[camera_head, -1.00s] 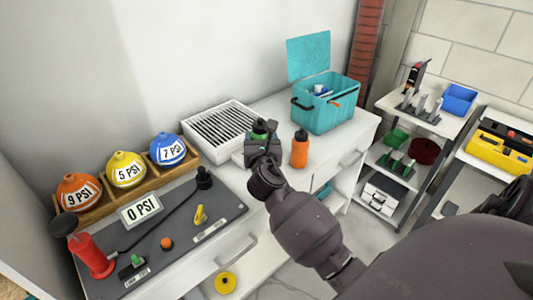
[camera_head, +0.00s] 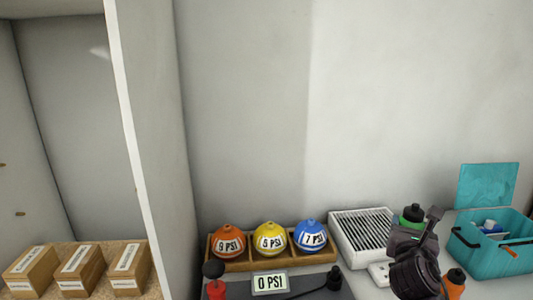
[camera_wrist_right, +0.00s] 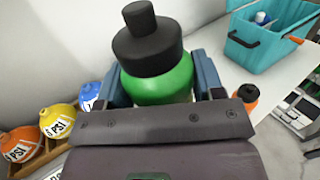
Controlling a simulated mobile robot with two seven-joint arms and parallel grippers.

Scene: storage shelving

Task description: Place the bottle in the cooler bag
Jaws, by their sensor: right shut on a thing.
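A green bottle with a black cap (camera_head: 411,215) is between the fingers of my right gripper (camera_head: 408,232), which is shut on it. In the right wrist view the bottle (camera_wrist_right: 162,75) stands between the two blue-grey fingers (camera_wrist_right: 158,85), its lower part hidden by the gripper body. The teal cooler bag (camera_head: 490,260) is to the right of the gripper, lid up, with a white and blue item inside. It also shows at the upper right of the right wrist view (camera_wrist_right: 265,50). My left gripper is not in view.
An orange bottle (camera_head: 454,282) stands on the white counter between my right gripper and the bag. A white slatted box (camera_head: 362,240) is behind the gripper, left. A wooden rack (camera_head: 215,263) holds three PSI balls further left. Wooden blocks (camera_head: 78,268) sit in a shelf at far left.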

